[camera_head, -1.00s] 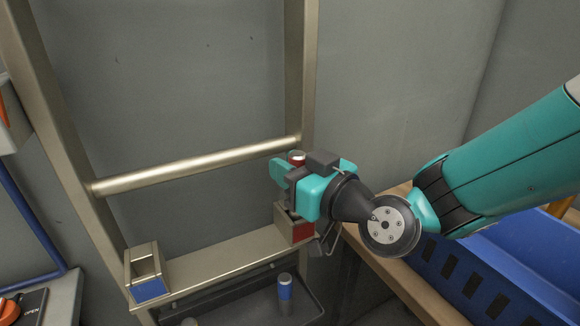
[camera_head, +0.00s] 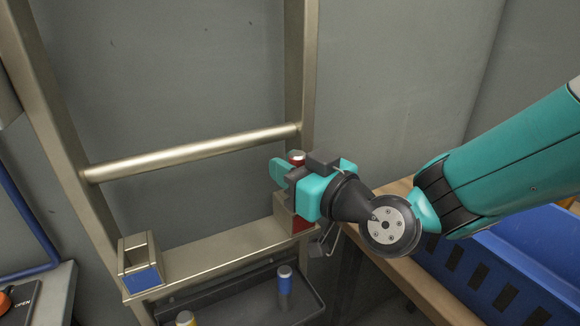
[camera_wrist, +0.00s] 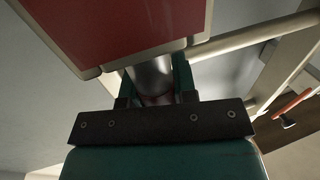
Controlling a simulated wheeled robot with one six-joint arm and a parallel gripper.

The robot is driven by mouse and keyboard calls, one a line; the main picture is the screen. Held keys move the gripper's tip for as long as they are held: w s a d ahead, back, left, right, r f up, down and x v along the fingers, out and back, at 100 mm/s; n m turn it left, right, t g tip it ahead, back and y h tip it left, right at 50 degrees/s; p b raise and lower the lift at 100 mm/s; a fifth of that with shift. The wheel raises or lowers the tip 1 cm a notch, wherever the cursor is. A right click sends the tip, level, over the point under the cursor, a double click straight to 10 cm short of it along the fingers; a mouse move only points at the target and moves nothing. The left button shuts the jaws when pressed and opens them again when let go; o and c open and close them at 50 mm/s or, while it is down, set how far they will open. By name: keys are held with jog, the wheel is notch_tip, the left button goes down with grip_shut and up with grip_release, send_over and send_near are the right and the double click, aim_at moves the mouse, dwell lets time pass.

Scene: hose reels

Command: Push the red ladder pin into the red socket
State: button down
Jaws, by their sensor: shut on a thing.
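The red ladder pin (camera_head: 297,157) shows its red-banded, pale-capped top above my gripper (camera_head: 285,180) in the head view. My gripper is shut on it; the pin looks upright. The red socket (camera_head: 301,225) is a metal box with a red front on the right end of the ladder's lower ledge, just below my gripper, partly hidden by it. In the wrist view the pin's grey shaft (camera_wrist: 150,76) runs between the fingers to the edge of the red-faced socket (camera_wrist: 125,28). I cannot tell whether its tip is inside.
A blue-fronted open socket (camera_head: 141,268) sits at the ledge's left end. A blue-banded pin (camera_head: 285,288) and a yellow-banded one (camera_head: 186,319) stand in the dark tray (camera_head: 240,301) below. A rung (camera_head: 190,159) crosses behind. A blue crate (camera_head: 520,270) stands at right.

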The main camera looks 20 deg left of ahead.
jog(key=shift+f+b, duration=1.1)
jog(key=shift+b, duration=0.05)
jog(key=shift+r, duration=0.15)
jog(key=shift+r+p, duration=1.9)
jog(key=shift+r, duration=0.5)
jog(key=shift+b, duration=0.85)
jog(key=shift+f+b, duration=0.75)
jog(key=shift+b, duration=0.05)
dwell(0.3)
